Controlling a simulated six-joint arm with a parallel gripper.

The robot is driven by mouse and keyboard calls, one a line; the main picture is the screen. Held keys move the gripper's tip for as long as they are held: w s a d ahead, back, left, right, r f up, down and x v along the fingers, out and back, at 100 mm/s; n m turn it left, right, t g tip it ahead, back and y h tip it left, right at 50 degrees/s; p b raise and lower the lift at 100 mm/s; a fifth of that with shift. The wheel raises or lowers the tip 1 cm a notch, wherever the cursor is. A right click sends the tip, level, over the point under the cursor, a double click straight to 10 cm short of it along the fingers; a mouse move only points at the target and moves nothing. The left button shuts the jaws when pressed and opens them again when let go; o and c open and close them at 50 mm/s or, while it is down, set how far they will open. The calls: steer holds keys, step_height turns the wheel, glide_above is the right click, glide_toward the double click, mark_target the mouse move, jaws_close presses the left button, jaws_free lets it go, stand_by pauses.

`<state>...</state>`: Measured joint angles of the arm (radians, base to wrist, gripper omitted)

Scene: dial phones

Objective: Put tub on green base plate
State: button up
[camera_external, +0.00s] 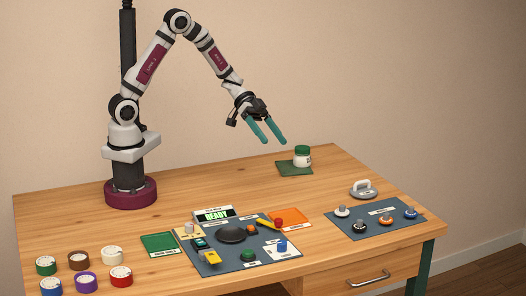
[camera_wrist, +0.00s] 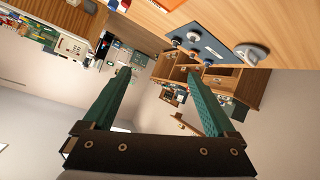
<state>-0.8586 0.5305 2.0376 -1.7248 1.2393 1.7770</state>
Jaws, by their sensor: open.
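A small white tub (camera_external: 303,159) with a green lid stands upright at the back right of the table. It is at the right part of a dark green square plate (camera_external: 287,170) and looks to be resting on it. A second green plate (camera_external: 158,244) with a label lies at the front left and is bare. My gripper (camera_external: 276,142) is open and empty in the air, up and left of the tub in the external view. Its two teal fingers also show wide apart in the wrist view (camera_wrist: 159,75), with nothing between them. The tub is not visible there.
A blue-grey board (camera_external: 225,262) with a dark dome and several small parts lies at the front middle. An orange plate (camera_external: 290,218) lies beside it. Another board (camera_external: 372,222) with several knobs lies right, near a grey handled weight (camera_external: 363,189). Several coloured round pots (camera_external: 85,282) stand front left.

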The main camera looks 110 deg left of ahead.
steer(key=s+d+r+m+g, duration=0.2)
steer(key=s+d+g, duration=0.3)
steer(key=s+d, duration=0.3)
steer(key=s+d+r+m+g, duration=0.2)
steer(key=s+d+g, duration=0.3)
steer(key=d, duration=0.5)
steer(key=s+a+y, duration=0.2)
steer(key=s+y, duration=0.2)
steer(key=s, duration=0.3)
steer(key=s+a+y, duration=0.3)
steer(key=s+y, duration=0.1)
steer(key=s, duration=0.3)
steer(key=shift+r+n, duration=0.35)
steer(key=shift+n, duration=0.05)
